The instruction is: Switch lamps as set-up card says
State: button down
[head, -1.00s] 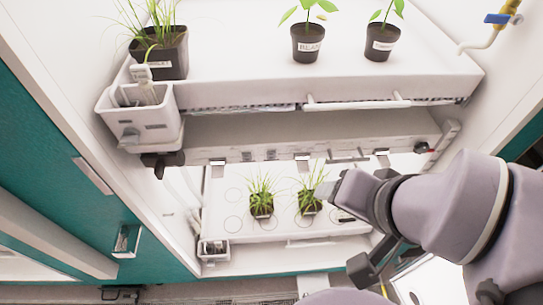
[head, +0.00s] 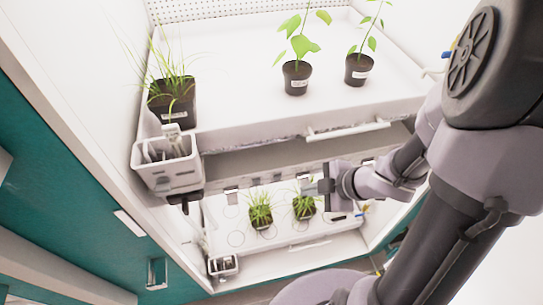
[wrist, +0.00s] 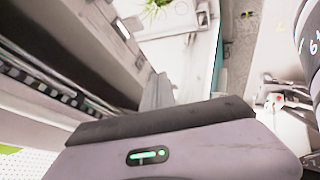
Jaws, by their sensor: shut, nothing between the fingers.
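My gripper (head: 322,187) is shut and empty in front of the lower opening, just right of the lower grass pots. In the wrist view its dark jaw base (wrist: 160,120) fills the bottom, with a grey finger (wrist: 157,92) pointing away. A lamp bar (head: 255,160) runs under the upper shelf, with small tabs along its lower edge, one at the left (head: 232,192). I cannot tell which lamps are lit. No readable set-up card shows. Part of the bar's right side is hidden behind my arm.
The upper shelf (head: 240,110) bears a grass pot (head: 172,103) and two leafy pots, (head: 297,78) and (head: 359,70). A white box (head: 166,165) hangs at its left corner. Two grass pots, (head: 261,213) and (head: 304,207), stand on the lower tray (head: 235,243). A teal door (head: 60,200) is at left.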

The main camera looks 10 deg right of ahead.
jog(key=shift+d, duration=0.15)
jog(key=b, duration=0.4)
send_near(276, 180)
jog(key=shift+s+f+x, duration=0.1)
jog(key=shift+s+x, duration=0.05)
jog(key=shift+x, duration=1.25)
jog(key=shift+s+f+x, duration=0.1)
jog(key=shift+s+x, duration=0.1)
jog(key=shift+x, duration=1.2)
jog(key=shift+w+r+p, duration=0.3)
jog(key=shift+r+p, duration=0.1)
jog(key=shift+p, duration=0.3)
jog(key=shift+f+b, duration=0.25)
jog(key=shift+b, duration=0.1)
jog(key=shift+r, duration=0.15)
